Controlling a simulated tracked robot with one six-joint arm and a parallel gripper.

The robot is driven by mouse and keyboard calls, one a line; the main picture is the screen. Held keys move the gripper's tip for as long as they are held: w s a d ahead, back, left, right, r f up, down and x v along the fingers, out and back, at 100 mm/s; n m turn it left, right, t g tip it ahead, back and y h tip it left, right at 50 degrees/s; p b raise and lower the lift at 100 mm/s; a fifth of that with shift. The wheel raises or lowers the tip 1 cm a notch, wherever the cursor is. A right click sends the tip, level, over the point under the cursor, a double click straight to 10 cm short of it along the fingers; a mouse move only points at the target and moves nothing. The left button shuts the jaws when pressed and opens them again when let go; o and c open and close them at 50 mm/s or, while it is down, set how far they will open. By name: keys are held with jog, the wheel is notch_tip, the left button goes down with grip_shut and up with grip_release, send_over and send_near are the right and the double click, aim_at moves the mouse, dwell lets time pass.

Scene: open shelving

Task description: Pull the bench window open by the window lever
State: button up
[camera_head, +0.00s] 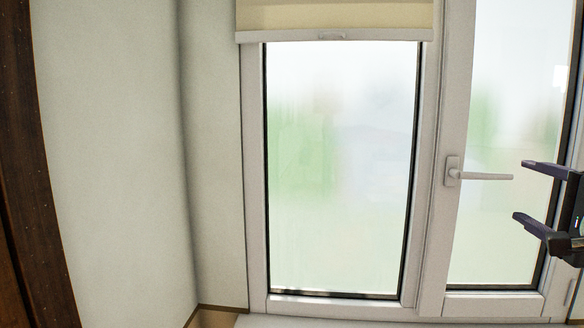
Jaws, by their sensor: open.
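The window lever (485,176) is a white handle that lies horizontal, pointing right from its mount on the left frame of the right-hand sash. The right-hand window sash (455,120) is white with frosted-looking glass and appears closed in its frame. My gripper (520,190) enters from the right edge, dark, with two parallel fingers pointing left. It is open and empty. In the picture, its fingertips are just right of the lever's free end, one above and one below the lever's level. I cannot tell the depth gap between them.
A second window pane (340,180) is to the left, with a partly lowered cream blind (335,16) above it. A pale wall (110,150) and a dark wooden edge (40,180) stand at the left. A white sill (340,321) runs along the bottom.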

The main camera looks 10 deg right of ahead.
aim_at(496, 179)
jog(key=x, duration=1.2)
jog(key=shift+f, duration=0.1)
grip_shut()
dwell(0.8)
dwell(0.8)
